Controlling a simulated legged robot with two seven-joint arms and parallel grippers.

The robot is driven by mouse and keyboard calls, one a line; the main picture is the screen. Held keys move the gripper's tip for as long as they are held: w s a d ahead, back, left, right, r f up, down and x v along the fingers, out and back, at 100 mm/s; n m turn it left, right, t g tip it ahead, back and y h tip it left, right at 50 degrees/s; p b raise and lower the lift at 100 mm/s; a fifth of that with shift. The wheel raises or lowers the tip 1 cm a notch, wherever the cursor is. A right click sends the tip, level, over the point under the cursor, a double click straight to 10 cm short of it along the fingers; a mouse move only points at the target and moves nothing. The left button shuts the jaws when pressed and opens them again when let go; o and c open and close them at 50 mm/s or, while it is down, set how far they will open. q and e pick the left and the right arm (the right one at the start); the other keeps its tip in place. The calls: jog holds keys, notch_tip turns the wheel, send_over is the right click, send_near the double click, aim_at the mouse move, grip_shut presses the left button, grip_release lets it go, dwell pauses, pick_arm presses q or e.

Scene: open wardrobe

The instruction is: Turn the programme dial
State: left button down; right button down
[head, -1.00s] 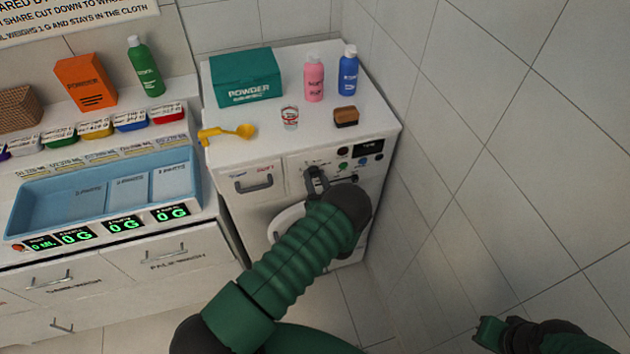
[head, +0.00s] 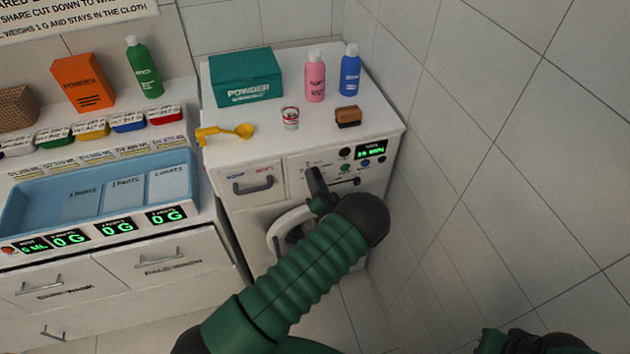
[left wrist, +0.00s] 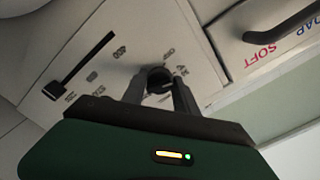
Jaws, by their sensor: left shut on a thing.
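The programme dial (left wrist: 158,78) is a dark round knob on the white washing machine's front panel (head: 295,178), with printed marks around it. My left gripper (head: 314,176) reaches the panel from below. In the left wrist view its two fingers (left wrist: 160,90) are shut on the dial, one on each side. In the head view the gripper hides most of the dial. My right gripper (head: 490,341) shows only in part at the bottom edge, away from the machine, and its fingers cannot be made out.
A drawer handle (head: 252,185) is left of the dial, the round door (head: 285,228) below. A green-lit display (head: 370,149) and small buttons are to the right. A powder box (head: 245,78), bottles, a glass and a yellow scoop stand on top. The tiled wall is close on the right.

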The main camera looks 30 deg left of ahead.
pick_arm(q)
jog(key=shift+w+d, duration=0.1)
jog(key=shift+d, duration=0.1)
jog(key=c, duration=1.1)
grip_release()
jog(key=shift+o, duration=0.8)
jog(key=shift+d, duration=0.15)
pick_arm(e)
jog(key=shift+w+d, duration=0.1)
jog(key=shift+d, duration=0.2)
jog(key=shift+f, duration=0.1)
pick_arm(q)
jog(key=b+v, duration=0.3)
jog(key=v, duration=0.9)
pick_arm(e)
jog(key=x, duration=0.2)
jog(key=shift+s+f, duration=0.25)
jog(key=shift+f, duration=0.2)
jog(key=shift+a, duration=0.2)
